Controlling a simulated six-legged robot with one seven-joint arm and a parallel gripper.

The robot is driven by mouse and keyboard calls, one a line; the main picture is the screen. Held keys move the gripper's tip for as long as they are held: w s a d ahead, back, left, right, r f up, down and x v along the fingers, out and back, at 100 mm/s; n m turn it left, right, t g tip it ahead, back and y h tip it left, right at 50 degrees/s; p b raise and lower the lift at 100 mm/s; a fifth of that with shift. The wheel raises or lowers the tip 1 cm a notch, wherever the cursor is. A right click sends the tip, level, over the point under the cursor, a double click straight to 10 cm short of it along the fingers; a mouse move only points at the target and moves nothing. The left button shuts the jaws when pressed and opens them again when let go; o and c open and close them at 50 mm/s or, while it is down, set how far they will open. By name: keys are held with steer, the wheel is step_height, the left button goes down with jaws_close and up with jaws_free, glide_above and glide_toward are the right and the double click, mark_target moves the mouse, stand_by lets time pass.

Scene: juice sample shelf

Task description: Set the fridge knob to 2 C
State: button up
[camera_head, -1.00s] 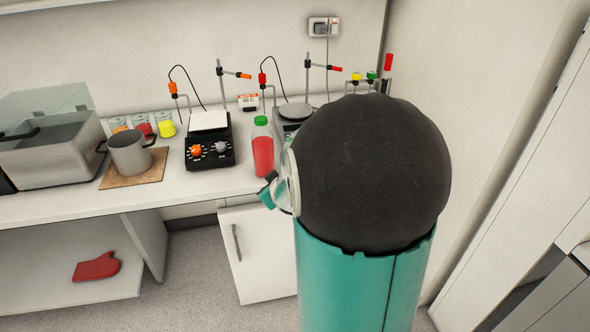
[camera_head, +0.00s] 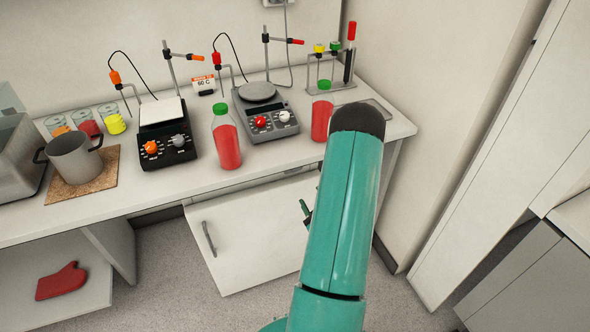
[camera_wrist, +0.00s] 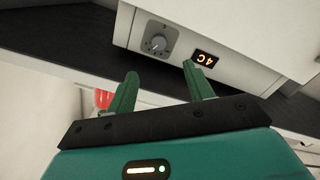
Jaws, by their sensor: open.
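The fridge knob (camera_wrist: 156,43) is a small grey dial on a pale panel at the top of the wrist view. Beside it an orange display (camera_wrist: 205,58) appears upside down and reads 4 C. My gripper (camera_wrist: 161,85) has its two green fingers spread and empty, pointing toward the panel, apart from the knob. In the head view the white fridge door (camera_head: 250,235) with its grey handle is below the bench and looks shut. My arm hides the fridge's right side and most of my gripper there; the knob does not show.
The bench (camera_head: 200,190) above holds a red bottle (camera_head: 226,145), a black hotplate (camera_head: 166,135), a grey hotplate (camera_head: 265,110), a pot (camera_head: 75,157) and a second red container (camera_head: 321,118). A red mitt (camera_head: 61,282) lies on the low shelf. Floor is clear before the fridge.

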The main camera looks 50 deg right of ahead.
steer(key=x, duration=1.3)
steer(key=shift+r, duration=0.2)
steer(key=c, duration=1)
